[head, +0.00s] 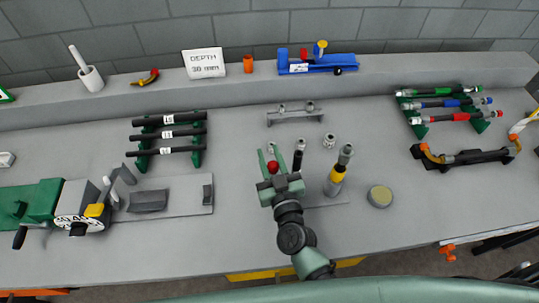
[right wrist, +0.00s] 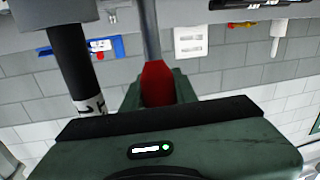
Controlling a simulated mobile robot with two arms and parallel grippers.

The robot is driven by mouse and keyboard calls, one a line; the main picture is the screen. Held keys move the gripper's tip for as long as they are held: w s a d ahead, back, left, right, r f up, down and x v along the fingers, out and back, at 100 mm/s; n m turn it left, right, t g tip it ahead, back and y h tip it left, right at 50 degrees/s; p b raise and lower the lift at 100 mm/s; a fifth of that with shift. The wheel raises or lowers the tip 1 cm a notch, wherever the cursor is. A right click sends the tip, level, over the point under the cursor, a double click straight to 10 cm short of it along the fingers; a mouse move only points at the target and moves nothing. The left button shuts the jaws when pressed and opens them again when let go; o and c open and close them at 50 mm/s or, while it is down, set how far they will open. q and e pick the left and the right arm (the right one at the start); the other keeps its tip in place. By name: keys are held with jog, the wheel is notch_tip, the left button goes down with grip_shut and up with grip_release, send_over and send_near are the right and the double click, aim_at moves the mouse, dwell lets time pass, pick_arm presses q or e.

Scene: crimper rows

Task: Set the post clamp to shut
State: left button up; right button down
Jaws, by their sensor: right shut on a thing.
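The post clamp's red handle (head: 272,167) shows between the fingers of my right gripper (head: 269,156), near the middle of the bench. In the right wrist view the red grip (right wrist: 157,82) sits between the green fingers, on a grey rod. My right gripper is shut on this handle. A dark post (head: 298,155) with a grey top stands just to the right of the gripper. A dark tube with a white label (right wrist: 75,65) shows in the right wrist view. The clamp's jaw is hidden, so I cannot tell its setting. My left gripper is not in view.
Racks of dark tubes (head: 168,134) and coloured tools (head: 448,104) stand behind. A green machine (head: 38,203) is at the left.

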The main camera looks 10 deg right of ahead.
aim_at(272, 173)
jog(key=shift+s+f+n+t+y+b, duration=0.25)
jog(key=shift+s+t+b, duration=0.65)
jog(key=shift+b, duration=1.5)
jog(key=shift+s+f+n+t+y+b, duration=0.25)
jog(key=shift+s+t+b, duration=0.65)
jog(key=shift+b, duration=1.5)
jog(key=shift+s+r+t, duration=0.1)
jog(key=shift+r+t, duration=0.05)
jog(key=shift+t, duration=0.15)
jog(key=shift+r, duration=0.1)
